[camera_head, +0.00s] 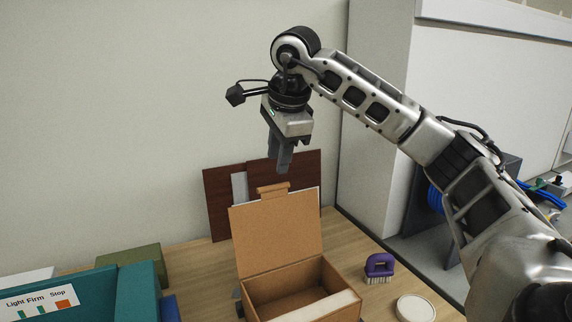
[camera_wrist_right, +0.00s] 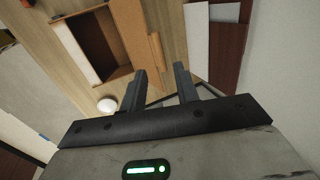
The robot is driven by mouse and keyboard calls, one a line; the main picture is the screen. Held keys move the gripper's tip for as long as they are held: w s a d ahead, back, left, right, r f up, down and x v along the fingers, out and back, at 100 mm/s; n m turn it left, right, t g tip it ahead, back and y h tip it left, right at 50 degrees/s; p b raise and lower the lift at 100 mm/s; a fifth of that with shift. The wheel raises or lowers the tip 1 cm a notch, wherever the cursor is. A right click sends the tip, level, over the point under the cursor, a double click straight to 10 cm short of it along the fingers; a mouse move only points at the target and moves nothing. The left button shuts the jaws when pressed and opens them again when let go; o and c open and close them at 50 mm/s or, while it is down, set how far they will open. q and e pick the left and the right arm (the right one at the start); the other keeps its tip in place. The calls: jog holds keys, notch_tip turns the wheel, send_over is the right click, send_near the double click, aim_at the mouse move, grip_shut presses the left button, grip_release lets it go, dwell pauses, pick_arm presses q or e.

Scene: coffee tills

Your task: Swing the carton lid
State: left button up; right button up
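The brown cardboard carton (camera_head: 347,277) stands on the wooden table in the head view, with its inside showing. Its lid (camera_head: 278,232) is swung up and leans slightly back, with a tab (camera_head: 273,189) along its top edge. In the right wrist view, the carton (camera_wrist_right: 83,64), lid (camera_wrist_right: 130,30) and tab (camera_wrist_right: 156,55) also show. My left gripper is in neither view.
A purple brush (camera_head: 380,268) and a white round item (camera_head: 415,308) lie right of the carton. Dark red panels (camera_head: 217,207) stand behind the lid, near the wall. A teal item (camera_head: 135,290) and an olive box (camera_head: 130,257) stand to the left.

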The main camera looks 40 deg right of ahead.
aim_at(274, 186)
jog(key=x, duration=0.7)
jog(key=shift+d+f, duration=0.1)
jog(key=shift+f, duration=0.15)
jog(key=shift+w+f, duration=0.1)
jog(key=shift+f, duration=0.05)
jog(key=shift+c, duration=1.2)
jog(key=c, duration=0.4)
jog(key=shift+s+a+r+b, duration=0.15)
jog(key=shift+s+a, duration=0.1)
jog(key=shift+s, duration=0.45)
jog(key=shift+s+a+r+b, duration=0.1)
jog(key=shift+s+a, duration=0.1)
jog(key=shift+s, duration=0.5)
jog(key=shift+s+a+r+b, duration=0.15)
jog(key=shift+s+a, duration=0.1)
jog(key=shift+s, duration=0.45)
grip_shut()
jog(key=shift+s, duration=0.1)
